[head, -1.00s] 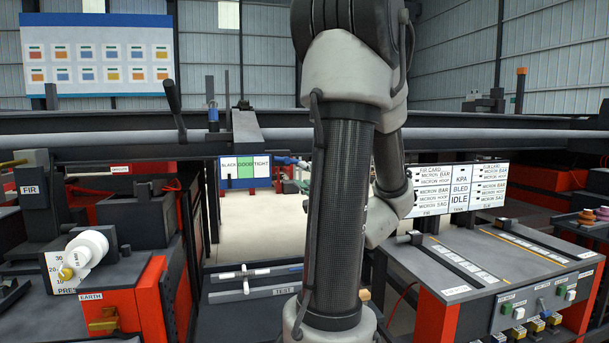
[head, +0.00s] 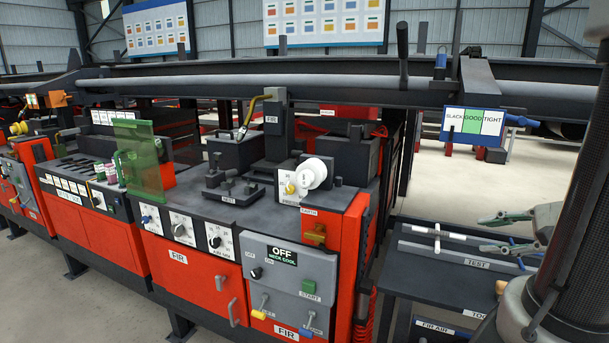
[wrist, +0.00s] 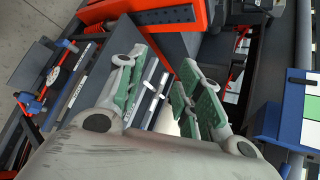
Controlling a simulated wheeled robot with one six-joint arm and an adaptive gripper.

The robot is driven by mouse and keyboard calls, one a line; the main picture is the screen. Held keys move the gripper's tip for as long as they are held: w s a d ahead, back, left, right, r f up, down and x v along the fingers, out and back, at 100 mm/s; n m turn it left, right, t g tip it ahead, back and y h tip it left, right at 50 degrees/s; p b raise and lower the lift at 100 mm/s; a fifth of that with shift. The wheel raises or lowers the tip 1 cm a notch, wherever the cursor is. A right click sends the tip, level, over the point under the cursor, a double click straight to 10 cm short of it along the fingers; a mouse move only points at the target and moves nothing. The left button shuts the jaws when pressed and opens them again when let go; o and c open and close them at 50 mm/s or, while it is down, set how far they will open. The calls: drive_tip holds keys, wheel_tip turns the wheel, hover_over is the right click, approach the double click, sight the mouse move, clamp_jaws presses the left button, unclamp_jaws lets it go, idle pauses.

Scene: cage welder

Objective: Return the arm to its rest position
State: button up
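My gripper (head: 486,235) is at the right of the head view, with its green-padded fingers apart and pointing left. It is empty. It appears in front of or above the dark bench marked TEST (head: 478,265); the exact gap cannot be told. In the wrist view, my gripper (wrist: 163,75) shows two green-padded fingers spread, with nothing between them. Part of my arm fills the right edge of the head view and hides what is behind it.
The red FIR welder station (head: 190,270) stands left of my gripper, with an OFF panel (head: 287,270) and a white roll (head: 313,173). A green guard (head: 140,160) stands further left. A long rail (head: 300,88) crosses behind. Open floor (head: 430,185) shows behind the TEST bench.

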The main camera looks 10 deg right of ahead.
drive_tip(key=s+a+f+n+g+h, duration=0.2)
drive_tip(key=s+n+g, duration=0.6)
drive_tip(key=w+a+r+n+t+h, duration=0.2)
drive_tip(key=w+a+r+n, duration=0.2)
drive_tip(key=r+n, duration=0.3)
drive_tip(key=a+n, duration=0.1)
drive_tip(key=n, duration=0.2)
drive_tip(key=shift+a+r+h, duration=0.3)
drive_tip(key=shift+a+r, duration=0.05)
drive_tip(key=shift+r, duration=0.05)
drive_tip(key=shift+o, duration=0.4)
